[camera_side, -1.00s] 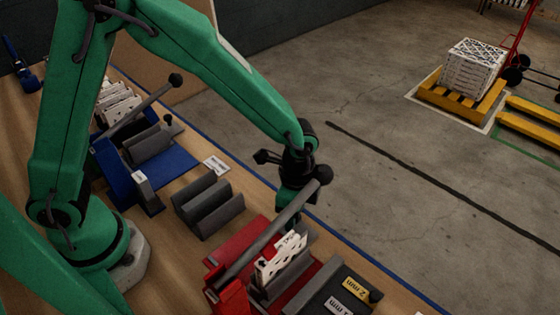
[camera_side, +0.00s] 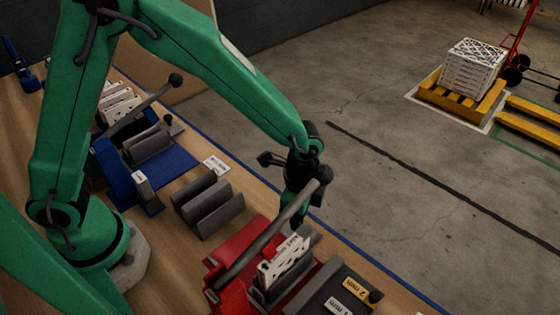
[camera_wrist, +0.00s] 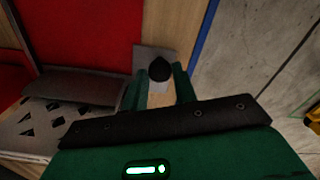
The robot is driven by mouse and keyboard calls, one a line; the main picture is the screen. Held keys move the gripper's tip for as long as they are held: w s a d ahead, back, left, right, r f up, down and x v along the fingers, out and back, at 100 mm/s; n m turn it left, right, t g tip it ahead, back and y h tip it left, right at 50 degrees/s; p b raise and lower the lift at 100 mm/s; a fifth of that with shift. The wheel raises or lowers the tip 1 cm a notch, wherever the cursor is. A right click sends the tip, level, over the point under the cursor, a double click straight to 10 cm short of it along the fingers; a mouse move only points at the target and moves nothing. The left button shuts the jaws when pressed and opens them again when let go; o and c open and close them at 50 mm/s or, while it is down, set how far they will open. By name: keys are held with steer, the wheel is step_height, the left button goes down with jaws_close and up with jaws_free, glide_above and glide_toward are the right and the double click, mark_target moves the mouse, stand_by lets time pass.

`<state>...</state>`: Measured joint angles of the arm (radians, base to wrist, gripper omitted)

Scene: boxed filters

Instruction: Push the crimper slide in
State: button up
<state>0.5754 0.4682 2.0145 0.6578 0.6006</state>
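The red crimper (camera_side: 232,243) sits on the bench in the side view, with its long grey lever (camera_side: 262,240) raised at a slant. A white printed filter (camera_side: 284,260) stands in its grey holder. In the wrist view, the slide's black knob (camera_wrist: 160,70) stands on a grey plate (camera_wrist: 150,54) beside the red body. My gripper (camera_side: 296,222) is at the far side of the crimper, pointing down and partly behind the lever. In the wrist view, its two green fingers (camera_wrist: 160,80) are apart, with the knob between or just beyond their tips. Contact is unclear.
A grey slotted rack (camera_side: 208,205) and a blue crimper (camera_side: 125,180) stand to the left on the bench. A dark block with labels (camera_side: 340,290) lies to the right of the red crimper. The bench's blue edge (camera_side: 345,247) runs close behind, with open floor beyond.

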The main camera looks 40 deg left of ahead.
steer(key=o, duration=0.4)
steer(key=shift+r, duration=3.9)
